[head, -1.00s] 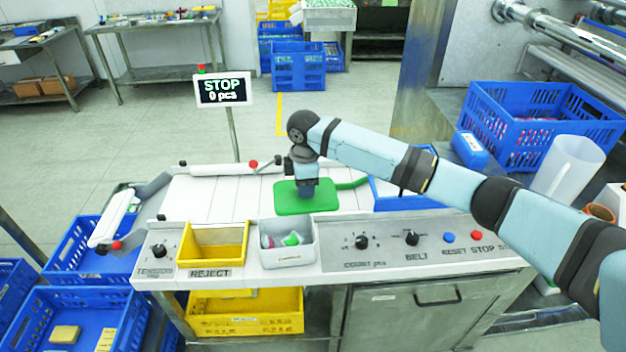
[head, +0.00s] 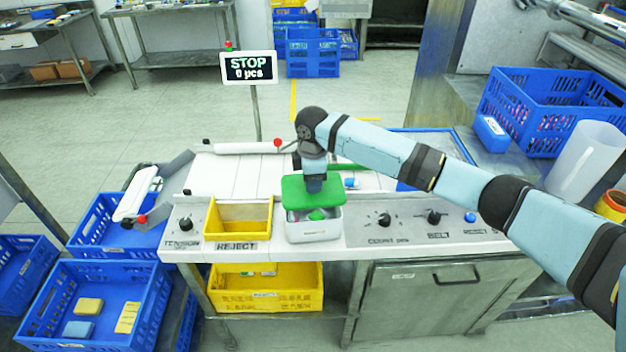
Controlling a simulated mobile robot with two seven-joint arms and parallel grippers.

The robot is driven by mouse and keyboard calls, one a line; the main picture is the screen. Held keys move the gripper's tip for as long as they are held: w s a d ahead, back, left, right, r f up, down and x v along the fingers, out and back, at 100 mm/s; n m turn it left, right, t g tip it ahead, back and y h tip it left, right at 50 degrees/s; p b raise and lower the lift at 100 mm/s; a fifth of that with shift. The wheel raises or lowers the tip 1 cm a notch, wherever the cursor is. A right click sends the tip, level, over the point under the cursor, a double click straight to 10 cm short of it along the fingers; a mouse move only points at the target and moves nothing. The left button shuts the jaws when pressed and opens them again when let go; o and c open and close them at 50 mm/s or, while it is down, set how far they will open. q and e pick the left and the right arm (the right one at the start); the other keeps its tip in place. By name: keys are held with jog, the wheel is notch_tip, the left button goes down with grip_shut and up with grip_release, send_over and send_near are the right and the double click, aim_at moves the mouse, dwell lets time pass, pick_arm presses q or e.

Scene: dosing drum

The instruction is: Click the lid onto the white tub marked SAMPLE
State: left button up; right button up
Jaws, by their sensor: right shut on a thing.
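The green lid (head: 298,193) hangs from my right gripper (head: 314,187), which is shut on it from above. The lid is over the back part of the white tub (head: 313,232) and looks slightly tilted. The tub's front part is uncovered, and a green piece and other small contents show inside it. I cannot tell whether the lid touches the tub's rim. The tub stands on the front ledge of the machine, just right of the yellow reject bin. Any marking on the tub is too small to read. My left gripper is not in view.
The yellow REJECT bin (head: 238,216) sits close left of the tub. The control panel (head: 410,222) with knobs and buttons lies to the right. The white belt (head: 235,175) is behind. A blue tray (head: 440,148) and a STOP display (head: 248,68) stand farther back.

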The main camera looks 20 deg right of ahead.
notch_tip(320, 180, down, 3)
jog(key=b, duration=0.2)
jog(key=shift+r+b, duration=0.15)
jog(key=shift+b, duration=0.15)
jog(key=shift+f, duration=1.1)
jog(key=shift+p, duration=1.1)
jog(key=shift+f+p, duration=0.5)
jog(key=shift+p, duration=0.3)
dwell(1.2)
jog(key=o, duration=1.5)
jog(key=shift+r, duration=0.15)
